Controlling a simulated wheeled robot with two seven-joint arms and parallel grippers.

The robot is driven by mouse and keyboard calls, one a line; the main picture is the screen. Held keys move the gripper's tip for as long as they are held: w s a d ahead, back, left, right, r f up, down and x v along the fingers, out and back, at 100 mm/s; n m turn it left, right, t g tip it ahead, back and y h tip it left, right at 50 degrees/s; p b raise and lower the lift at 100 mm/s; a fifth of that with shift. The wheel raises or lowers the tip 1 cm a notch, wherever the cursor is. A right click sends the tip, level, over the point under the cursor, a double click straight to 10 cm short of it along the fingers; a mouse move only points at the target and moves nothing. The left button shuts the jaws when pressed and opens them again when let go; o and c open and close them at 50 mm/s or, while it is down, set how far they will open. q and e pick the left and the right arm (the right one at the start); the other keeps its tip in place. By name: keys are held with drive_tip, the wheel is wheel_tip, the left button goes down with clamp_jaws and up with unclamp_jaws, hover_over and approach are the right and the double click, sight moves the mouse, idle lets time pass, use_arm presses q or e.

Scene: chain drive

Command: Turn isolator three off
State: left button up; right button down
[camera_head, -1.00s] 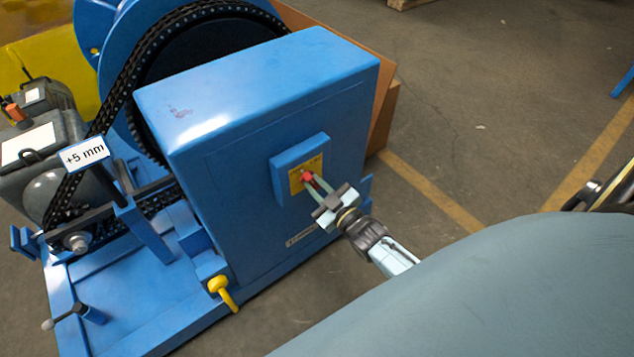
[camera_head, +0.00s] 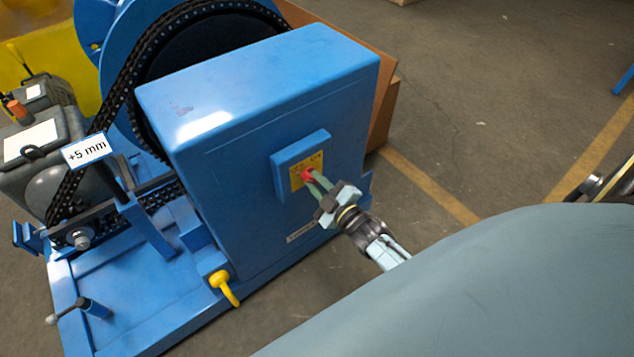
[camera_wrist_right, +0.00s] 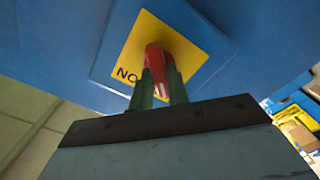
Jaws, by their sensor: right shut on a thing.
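The isolator is a red handle (camera_head: 307,174) on a yellow plate (camera_head: 296,181) on the side of a blue cabinet (camera_head: 225,140). My right gripper (camera_head: 315,182) has its green fingers closed on the red handle. In the right wrist view the red handle (camera_wrist_right: 154,60) sits between the two fingertips (camera_wrist_right: 157,82), in front of the yellow plate (camera_wrist_right: 185,55). Part of a word starting "NO" or similar shows on the plate; the rest is hidden. I cannot read an isolator number. My left gripper is not in view.
A chain (camera_head: 128,75) runs round a large wheel left of the cabinet. A "+5 mm" tag (camera_head: 86,152), a yellow hook-shaped part (camera_head: 225,287) and a lever (camera_head: 80,308) are on the blue base. Open floor (camera_head: 480,90) lies to the right.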

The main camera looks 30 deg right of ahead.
drive_tip(key=c, duration=1.4)
unclamp_jaws()
drive_tip(key=shift+o, duration=0.2)
